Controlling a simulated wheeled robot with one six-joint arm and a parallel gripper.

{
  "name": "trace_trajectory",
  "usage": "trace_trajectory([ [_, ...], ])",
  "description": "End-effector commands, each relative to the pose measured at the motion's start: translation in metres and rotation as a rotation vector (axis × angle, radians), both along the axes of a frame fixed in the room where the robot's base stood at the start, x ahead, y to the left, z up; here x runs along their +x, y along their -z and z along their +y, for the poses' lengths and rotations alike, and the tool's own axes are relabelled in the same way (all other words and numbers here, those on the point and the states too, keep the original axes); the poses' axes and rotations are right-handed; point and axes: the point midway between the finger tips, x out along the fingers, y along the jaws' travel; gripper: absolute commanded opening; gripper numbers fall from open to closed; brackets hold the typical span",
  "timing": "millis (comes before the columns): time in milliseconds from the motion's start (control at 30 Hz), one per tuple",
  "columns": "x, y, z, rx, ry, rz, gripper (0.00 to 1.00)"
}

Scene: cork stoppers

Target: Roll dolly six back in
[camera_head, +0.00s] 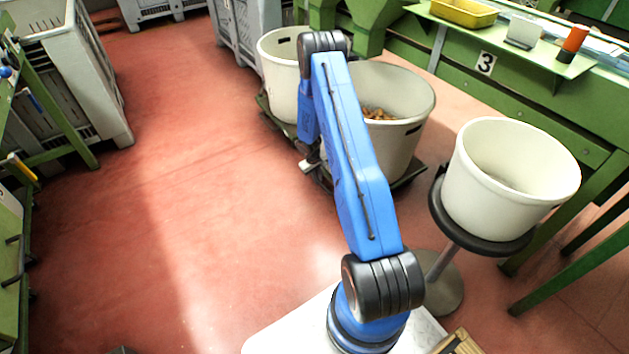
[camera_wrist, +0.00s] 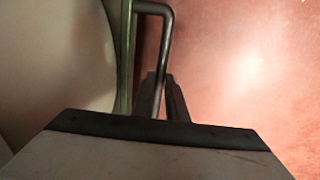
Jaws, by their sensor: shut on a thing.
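A dolly (camera_head: 409,180) with a dark low deck carries a cream tub (camera_head: 415,140) holding brown cork stoppers (camera_head: 378,114). No number shows on this dolly, so I cannot tell whether it is six. My gripper (camera_head: 311,164) is low at the dolly's left side, partly hidden by my blue arm. In the wrist view, my gripper (camera_wrist: 163,88) is shut on a bent grey metal handle (camera_wrist: 167,38). A pale tub wall (camera_wrist: 60,60) and a greenish edge (camera_wrist: 126,60) are just left of the handle.
Another cream tub (camera_head: 277,82) stands on a dolly behind. An empty-looking tub (camera_head: 465,190) sits on a round stand at right. A green bench (camera_head: 520,100) marked 3 runs along the right. Grey crates (camera_head: 85,75) stand at left. Red floor (camera_head: 190,180) is clear at centre-left.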

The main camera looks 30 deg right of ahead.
Motion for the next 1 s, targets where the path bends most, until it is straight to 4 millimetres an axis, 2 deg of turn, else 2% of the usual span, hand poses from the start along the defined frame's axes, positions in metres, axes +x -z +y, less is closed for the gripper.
trace_trajectory([
  [300, 0.001, -0.001, -0.006, -0.003, 0.003, -0.002, 0.00],
  [333, 0.001, -0.001, -0.006, -0.003, 0.003, -0.002, 0.15],
  [400, 0.001, -0.001, -0.006, -0.003, 0.003, -0.002, 0.31],
  [767, 0.001, -0.003, -0.003, -0.002, 0.002, -0.001, 0.31],
  [867, 0.001, -0.011, -0.002, -0.003, 0.001, -0.002, 0.31],
  [1000, 0.002, -0.030, 0.002, -0.003, 0.001, -0.004, 0.31],
])
